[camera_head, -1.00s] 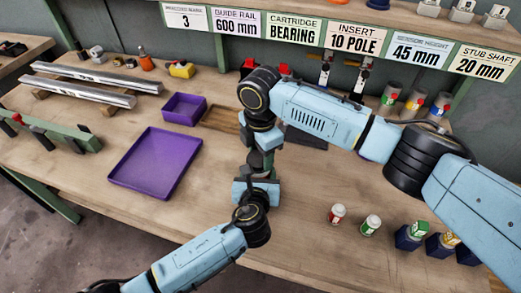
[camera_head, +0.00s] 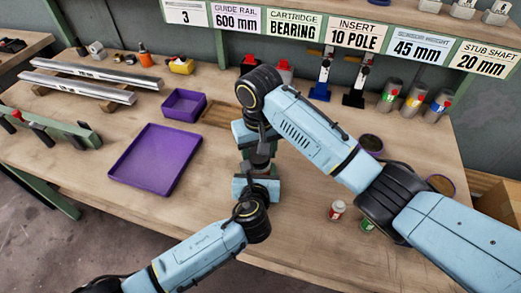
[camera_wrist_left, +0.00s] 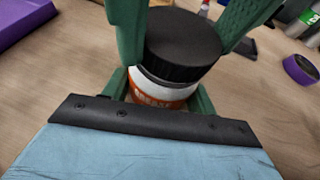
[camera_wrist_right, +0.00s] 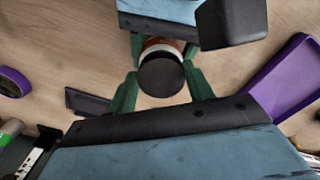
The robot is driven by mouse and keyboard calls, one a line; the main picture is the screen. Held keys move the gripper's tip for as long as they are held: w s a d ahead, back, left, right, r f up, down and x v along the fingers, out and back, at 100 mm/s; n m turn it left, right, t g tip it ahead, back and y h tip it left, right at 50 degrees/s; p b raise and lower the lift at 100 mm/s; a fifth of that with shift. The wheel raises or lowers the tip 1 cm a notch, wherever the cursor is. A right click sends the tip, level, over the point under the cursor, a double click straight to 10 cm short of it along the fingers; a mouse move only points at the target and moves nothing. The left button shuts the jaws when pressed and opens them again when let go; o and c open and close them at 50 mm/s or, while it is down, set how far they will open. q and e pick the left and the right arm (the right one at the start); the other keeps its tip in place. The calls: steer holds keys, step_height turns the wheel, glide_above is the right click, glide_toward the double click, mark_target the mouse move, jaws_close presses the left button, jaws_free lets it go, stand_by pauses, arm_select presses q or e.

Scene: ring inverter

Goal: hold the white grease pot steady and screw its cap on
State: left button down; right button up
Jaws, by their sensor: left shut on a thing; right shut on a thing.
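The white grease pot (camera_wrist_left: 163,90) with an orange label stands upright between the green fingers of my left gripper (camera_wrist_left: 160,98), which is shut on it. The black cap (camera_wrist_left: 183,45) sits on top of the pot, level as far as I can see. My right gripper (camera_wrist_right: 161,88) has its fingers on both sides of the cap (camera_wrist_right: 161,76) and is shut on it from above. In the head view my right gripper (camera_head: 260,161) is directly above my left gripper (camera_head: 260,176), and they mostly hide the pot. Whether the thread is engaged cannot be seen.
A purple tray (camera_head: 121,182) and a purple bin (camera_head: 183,92) are to the left. Cans (camera_head: 414,103) line the back right.

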steer(key=m, duration=0.7)
steer(key=shift+a, duration=0.3)
steer(key=m, duration=0.4)
steer(key=shift+a, duration=0.1)
steer(key=m, duration=0.4)
steer(key=shift+w, duration=0.1)
steer(key=o, duration=0.9)
steer(key=shift+c, duration=0.2)
